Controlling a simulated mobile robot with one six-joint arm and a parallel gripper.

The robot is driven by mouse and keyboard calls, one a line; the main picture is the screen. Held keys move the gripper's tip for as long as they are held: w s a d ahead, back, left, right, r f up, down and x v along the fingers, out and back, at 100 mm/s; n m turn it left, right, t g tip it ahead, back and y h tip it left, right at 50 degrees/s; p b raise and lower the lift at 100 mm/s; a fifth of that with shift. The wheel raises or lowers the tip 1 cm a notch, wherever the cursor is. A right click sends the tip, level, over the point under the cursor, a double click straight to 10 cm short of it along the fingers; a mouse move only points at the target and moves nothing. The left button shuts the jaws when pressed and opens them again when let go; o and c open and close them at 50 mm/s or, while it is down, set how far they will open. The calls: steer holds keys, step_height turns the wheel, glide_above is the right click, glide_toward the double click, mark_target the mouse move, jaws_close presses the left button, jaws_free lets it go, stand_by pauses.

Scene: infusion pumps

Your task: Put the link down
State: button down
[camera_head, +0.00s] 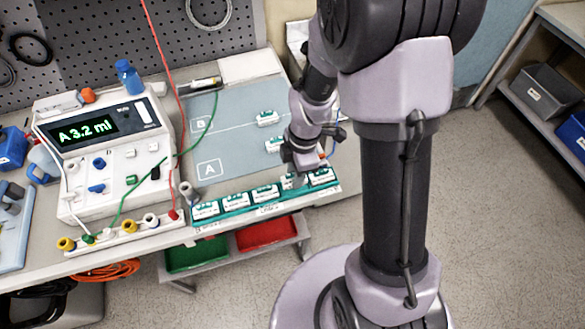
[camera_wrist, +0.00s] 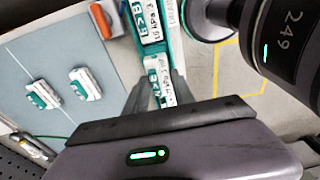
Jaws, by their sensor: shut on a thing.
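My gripper (camera_head: 293,178) is over the teal rail (camera_head: 245,216) at the bench's front edge. In the wrist view my gripper (camera_wrist: 157,95) has its two dark fingers shut on a white and teal link (camera_wrist: 160,88), which lines up with the rail's row. In the head view, links stand on the rail to the left (camera_head: 265,192) and right (camera_head: 321,176) of it. A neighbouring link (camera_wrist: 148,22) shows in the wrist view. Whether the held link's underside touches the rail is hidden.
Two more links (camera_head: 267,118) (camera_head: 275,144) lie on the grey-blue mat (camera_head: 225,140) marked A and B. A pump device (camera_head: 105,150) reading "A 3.2 ml" stands left, with green and red leads. Green and red bins (camera_head: 266,233) sit below the bench edge.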

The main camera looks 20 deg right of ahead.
steer(key=shift+f+b, duration=0.35)
steer(key=shift+f, duration=1.1)
steer(key=shift+f+b, duration=0.2)
steer(key=shift+b, duration=0.1)
steer(key=c, duration=1.1)
jaws_free()
steer(key=shift+o, duration=0.2)
